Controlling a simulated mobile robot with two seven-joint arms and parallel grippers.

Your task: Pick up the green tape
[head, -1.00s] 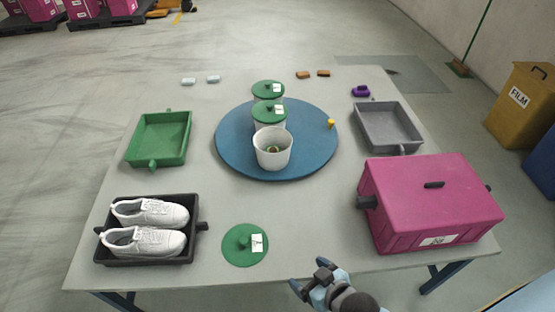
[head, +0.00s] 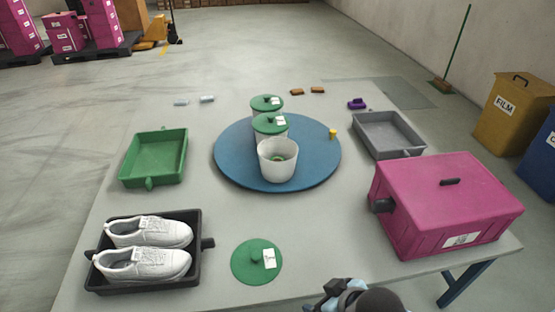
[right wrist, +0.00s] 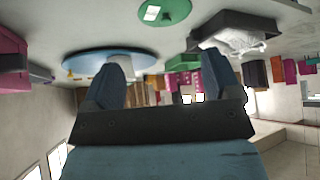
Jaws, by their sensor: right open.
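The green tape (head: 279,157) is a small ring, partly seen inside an open white pot (head: 276,172). The pot stands at the near part of a round blue turntable (head: 232,160). A green lid with a knob (head: 246,274) lies on the table in front of it. My right gripper (head: 340,290) is at the near table edge, right of that lid and well short of the pot. In the right wrist view my right gripper (right wrist: 163,68) has its fingers wide apart with nothing between them. My left gripper is out of view.
Two lidded pots (head: 270,124) stand behind the open one. A black tray (head: 204,226) holds white shoes (head: 148,264) at the near left. A green tray (head: 183,160), a grey tray (head: 384,148) and a pink box (head: 440,205) flank the turntable. Table between lid and box is clear.

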